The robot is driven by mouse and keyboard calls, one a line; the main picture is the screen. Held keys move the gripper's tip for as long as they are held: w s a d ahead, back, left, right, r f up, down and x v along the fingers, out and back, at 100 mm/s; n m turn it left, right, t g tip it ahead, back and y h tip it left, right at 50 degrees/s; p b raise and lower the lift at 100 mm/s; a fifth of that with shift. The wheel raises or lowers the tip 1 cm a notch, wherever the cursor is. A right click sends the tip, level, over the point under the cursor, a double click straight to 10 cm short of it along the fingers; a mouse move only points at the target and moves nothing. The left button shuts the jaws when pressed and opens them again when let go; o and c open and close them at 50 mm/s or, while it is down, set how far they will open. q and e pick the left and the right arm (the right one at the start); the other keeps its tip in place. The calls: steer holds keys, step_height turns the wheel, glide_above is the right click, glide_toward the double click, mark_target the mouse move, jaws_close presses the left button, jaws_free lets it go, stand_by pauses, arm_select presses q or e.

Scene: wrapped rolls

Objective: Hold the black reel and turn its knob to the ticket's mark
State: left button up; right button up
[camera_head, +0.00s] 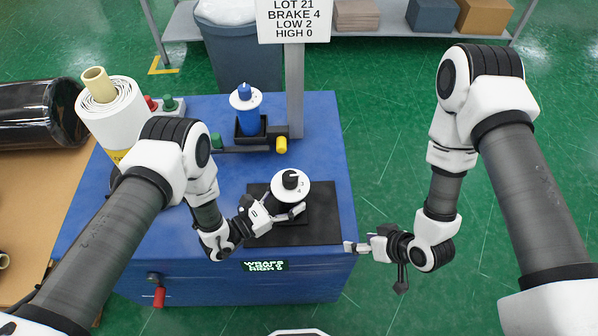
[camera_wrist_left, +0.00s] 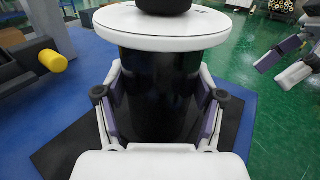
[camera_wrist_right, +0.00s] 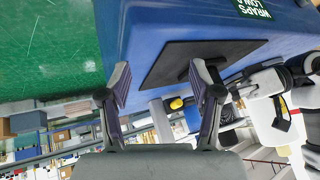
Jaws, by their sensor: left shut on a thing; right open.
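The black reel (camera_wrist_left: 158,85) stands upright on a black mat (camera_head: 265,232) on the blue bench, with a white numbered dial (camera_head: 283,196) and a black knob (camera_head: 291,180) on top. My left gripper (camera_head: 277,213) is shut around the reel's black body, a finger on each side, below the dial. My right gripper (camera_head: 356,247) is open and empty, just off the bench's front right corner, apart from the reel. The ticket (camera_head: 293,20) on a post reads LOT 21, BRAKE 4, LOW 2, HIGH 0. Most dial numbers are too small to read.
A blue reel (camera_head: 246,118) with a white top stands in a black holder behind. A white wrapped roll (camera_head: 112,118) stands at the left. A green display (camera_head: 265,266) is on the bench front. Green floor lies open at the right.

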mark_target(290, 178)
steer(key=w+a+r+y, duration=0.1)
steer(key=w+a+n+t+y, duration=0.1)
steer(key=w, duration=0.1)
steer(key=w+a+r+n+y, duration=0.1)
steer(key=w, duration=0.1)
steer(key=shift+w+a+r, duration=0.15)
steer(key=shift+a+r, duration=0.15)
steer(key=shift+a, duration=0.05)
steer(key=w+a+r+n+g+y, duration=0.2)
steer(key=w+r+n+g+y, duration=0.35)
steer(key=r+n+y, duration=0.4)
steer(key=shift+n+t, duration=0.45)
steer(key=shift+n, duration=0.5)
steer(key=a, duration=0.3)
steer(key=w+a, duration=0.1)
steer(key=a, duration=0.3)
steer(key=a+f, duration=0.1)
steer(key=a, duration=0.3)
steer(key=shift+w+a, duration=0.2)
steer(key=shift+w, duration=0.05)
steer(key=c, duration=1.2)
